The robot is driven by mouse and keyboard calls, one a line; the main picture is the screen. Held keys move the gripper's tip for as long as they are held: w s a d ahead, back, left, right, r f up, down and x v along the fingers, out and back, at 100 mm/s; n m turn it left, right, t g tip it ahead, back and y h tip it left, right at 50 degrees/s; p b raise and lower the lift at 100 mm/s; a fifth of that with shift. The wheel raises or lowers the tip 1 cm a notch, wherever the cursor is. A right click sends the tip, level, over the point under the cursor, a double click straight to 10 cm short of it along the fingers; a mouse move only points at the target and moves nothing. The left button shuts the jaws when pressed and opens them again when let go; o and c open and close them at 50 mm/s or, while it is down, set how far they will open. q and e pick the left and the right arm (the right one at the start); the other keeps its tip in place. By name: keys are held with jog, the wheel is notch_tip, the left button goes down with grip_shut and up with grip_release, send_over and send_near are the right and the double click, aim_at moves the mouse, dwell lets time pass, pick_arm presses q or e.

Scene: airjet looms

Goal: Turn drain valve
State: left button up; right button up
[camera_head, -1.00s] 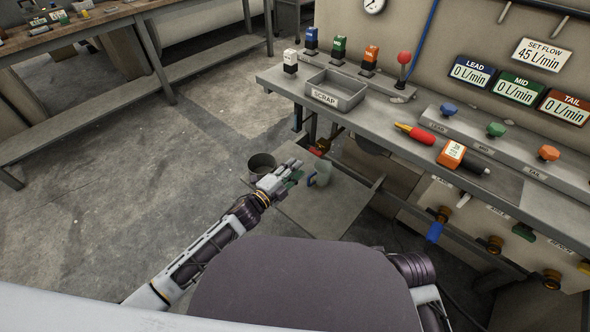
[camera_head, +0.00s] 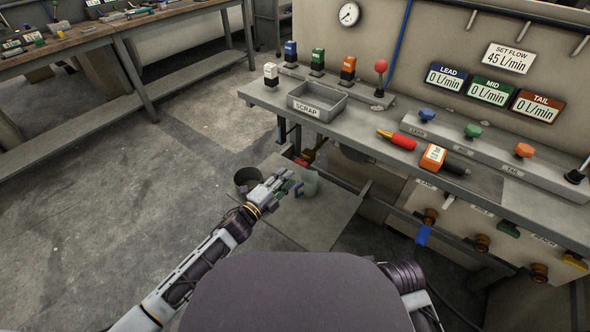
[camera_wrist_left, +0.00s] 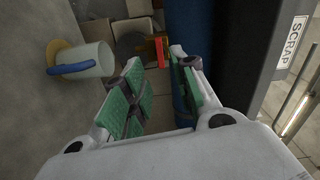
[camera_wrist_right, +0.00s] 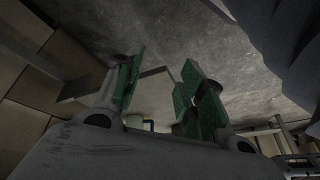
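A small red part with yellow beside it (camera_head: 305,158), possibly the drain valve, shows low under the bench's left end. A similar red part (camera_wrist_left: 160,50) shows in the left wrist view, beyond the fingers and partly hidden by one fingertip. My left gripper (camera_head: 282,184) is low beside the bench, above a low plate. Its green-padded fingers (camera_wrist_left: 160,85) are apart with nothing between them; contact with the red part cannot be made out. My right gripper (camera_wrist_right: 160,85) is open and empty in the right wrist view. It is hidden in the head view.
A translucent jug with a blue handle (camera_head: 310,183) and a dark round pot (camera_head: 247,179) flank the left gripper. The bench (camera_head: 270,96) overhangs, with a SCRAP tray (camera_head: 318,101) on it. A blue vertical cylinder (camera_wrist_left: 185,30) is close to the left fingers. Floor at left is clear.

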aim_at(299, 164)
pick_arm(q)
jog(key=b+x, duration=0.2)
jog(key=x, duration=0.4)
jog(key=shift+w+d, duration=0.2)
jog(key=shift+w, duration=0.15)
jog(key=shift+d, duration=0.1)
pick_arm(e)
jog(key=shift+t+y, duration=0.5)
jog(key=f, duration=0.1)
jog(key=a+f, duration=0.1)
jog(key=f, duration=0.3)
jog(key=shift+w+a+f, duration=0.25)
jog(key=shift+w+a, duration=0.1)
pick_arm(q)
grip_shut()
pick_arm(e)
jog(key=shift+r, duration=0.1)
